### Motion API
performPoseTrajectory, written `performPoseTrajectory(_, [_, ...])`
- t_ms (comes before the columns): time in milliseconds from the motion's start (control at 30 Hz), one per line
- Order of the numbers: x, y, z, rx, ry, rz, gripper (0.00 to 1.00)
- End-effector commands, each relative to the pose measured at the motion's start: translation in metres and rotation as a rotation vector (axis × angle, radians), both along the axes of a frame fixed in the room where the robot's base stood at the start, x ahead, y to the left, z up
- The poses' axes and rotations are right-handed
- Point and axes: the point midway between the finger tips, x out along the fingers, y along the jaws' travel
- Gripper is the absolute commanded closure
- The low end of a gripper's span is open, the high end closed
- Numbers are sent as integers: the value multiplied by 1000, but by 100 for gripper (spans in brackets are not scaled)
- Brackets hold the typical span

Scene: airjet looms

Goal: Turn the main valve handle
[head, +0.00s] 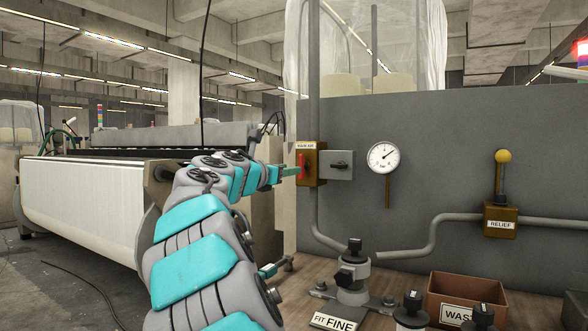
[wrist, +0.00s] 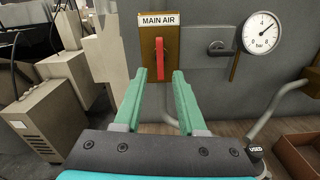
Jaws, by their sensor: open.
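The main valve handle is a red lever (wrist: 160,60) on a brown box (wrist: 147,40) labelled MAIN AIR in the wrist view. It hangs upright in that view. In the head view the red handle (head: 302,163) shows at the left end of the grey panel. My gripper (wrist: 161,74) is open, its two green fingers to the left and right of the handle's lower end. I cannot tell whether the fingertips reach around it or stop short. In the head view my gripper (head: 291,172) is just left of the valve box, partly hidden by my arm.
A grey latch box (head: 336,165) sits right of the valve, then a round bar gauge (head: 383,157). A RELIEF valve with a yellow knob (head: 503,156) is farther right. Pipes run along the panel. Below, a wooden bench holds a fitting (head: 352,275) and a WASTE box (head: 478,289).

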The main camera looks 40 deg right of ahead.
Motion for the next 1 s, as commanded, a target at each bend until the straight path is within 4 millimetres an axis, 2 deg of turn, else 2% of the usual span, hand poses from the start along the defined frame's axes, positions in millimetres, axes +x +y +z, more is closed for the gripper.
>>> performPoseTrajectory(433, [20, -45, -2, 1, -5, 2, 60])
performPoseTrajectory(1000, [19, -48, 1, 1, -4, 1, 60])
